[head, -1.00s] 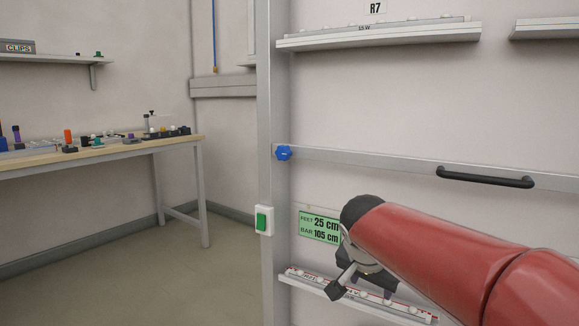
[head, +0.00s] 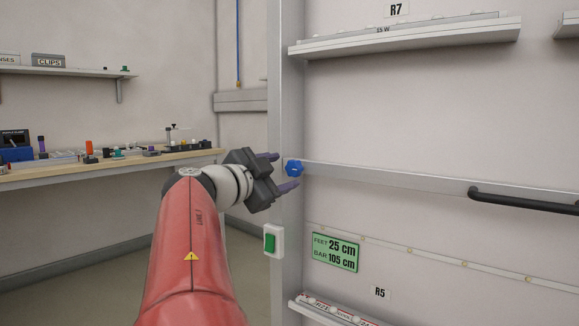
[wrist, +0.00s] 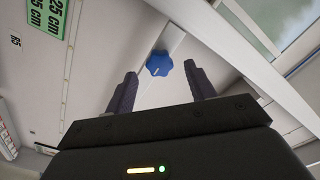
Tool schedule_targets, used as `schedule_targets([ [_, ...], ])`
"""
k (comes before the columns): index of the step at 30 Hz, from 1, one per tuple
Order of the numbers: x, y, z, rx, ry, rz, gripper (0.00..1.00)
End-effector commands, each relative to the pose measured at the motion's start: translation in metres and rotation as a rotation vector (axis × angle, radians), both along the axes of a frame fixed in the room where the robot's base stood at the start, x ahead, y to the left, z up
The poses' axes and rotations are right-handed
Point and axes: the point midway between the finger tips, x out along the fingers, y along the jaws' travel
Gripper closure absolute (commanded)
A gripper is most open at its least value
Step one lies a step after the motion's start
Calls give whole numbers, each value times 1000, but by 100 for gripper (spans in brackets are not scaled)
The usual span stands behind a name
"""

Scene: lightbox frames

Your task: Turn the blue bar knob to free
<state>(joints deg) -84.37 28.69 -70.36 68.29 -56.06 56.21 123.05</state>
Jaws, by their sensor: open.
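The blue bar knob (head: 294,168) sits at the left end of the grey horizontal bar (head: 390,180), close to the upright post. It also shows in the wrist view (wrist: 159,63), lobed, with a pale line on its face. My gripper (head: 285,172) is open, its purple fingers pointing at the knob, one above and one below it in the head view. In the wrist view, the knob lies ahead of and between the two fingertips (wrist: 161,82), with no clear contact. The line's setting cannot be read, as no labels show around the knob.
A black handle (head: 520,200) is on the bar to the right. A green switch (head: 271,242) is on the post below the knob. A green sign (head: 335,251) reads feet 25 cm, bar 105 cm. A shelf (head: 400,38) juts out above; a workbench (head: 100,167) stands at left.

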Motion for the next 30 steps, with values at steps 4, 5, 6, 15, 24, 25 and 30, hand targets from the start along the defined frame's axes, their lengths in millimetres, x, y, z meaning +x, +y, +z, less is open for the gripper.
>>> schedule_targets([
  [4,18,-13,2,-1,2,-2,45],
  [5,20,-15,2,0,1,-2,45],
  [6,23,-17,1,0,2,-2,45],
  [15,28,-19,-1,1,3,1,45],
  [24,28,-19,-1,1,3,1,77],
  [25,28,-19,-1,1,3,1,81],
  [30,28,-19,-1,0,3,0,90],
])
